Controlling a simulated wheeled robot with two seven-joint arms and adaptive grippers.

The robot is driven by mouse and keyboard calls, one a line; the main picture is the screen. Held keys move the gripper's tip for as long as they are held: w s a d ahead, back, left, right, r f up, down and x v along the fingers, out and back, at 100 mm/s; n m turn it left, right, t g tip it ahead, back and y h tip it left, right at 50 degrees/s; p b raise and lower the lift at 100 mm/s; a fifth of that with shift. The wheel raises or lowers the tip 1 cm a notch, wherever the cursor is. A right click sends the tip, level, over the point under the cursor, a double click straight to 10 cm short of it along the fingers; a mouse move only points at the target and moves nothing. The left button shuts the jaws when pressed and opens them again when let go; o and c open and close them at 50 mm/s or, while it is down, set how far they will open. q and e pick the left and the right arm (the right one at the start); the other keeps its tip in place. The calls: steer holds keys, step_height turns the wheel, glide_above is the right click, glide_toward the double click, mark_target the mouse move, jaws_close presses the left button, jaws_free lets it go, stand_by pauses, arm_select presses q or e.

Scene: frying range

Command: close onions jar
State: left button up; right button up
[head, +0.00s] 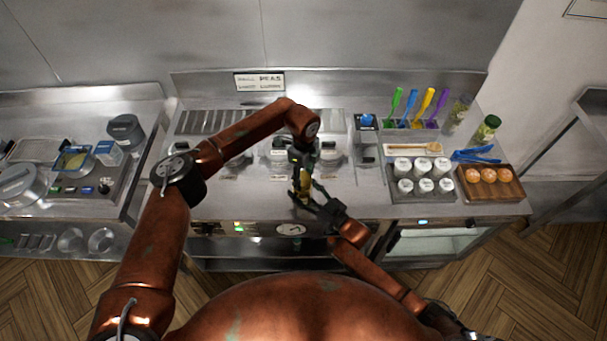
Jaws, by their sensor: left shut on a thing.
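My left gripper (302,168) points down over the front middle of the counter and is shut on a small yellowish thing. This thing (304,184) looks like a jar, but its lid and label cannot be made out. My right gripper (308,196) reaches in from the lower right, its fingers spread beside the lower part of the yellowish jar. Whether they touch it cannot be told. Two other jars stand at the back right: a clear one (459,113) and one with a green lid (487,128).
A tray of white-topped shakers (422,197) and a wooden board (506,192) with orange-brown buns stand at the right. Blue tongs (475,155) lie behind them. Coloured spatulas (416,106) stand at the back. Pots and containers fill the left counter.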

arm_select(q)
steer(key=shift+f, duration=0.65)
stand_by(0.5)
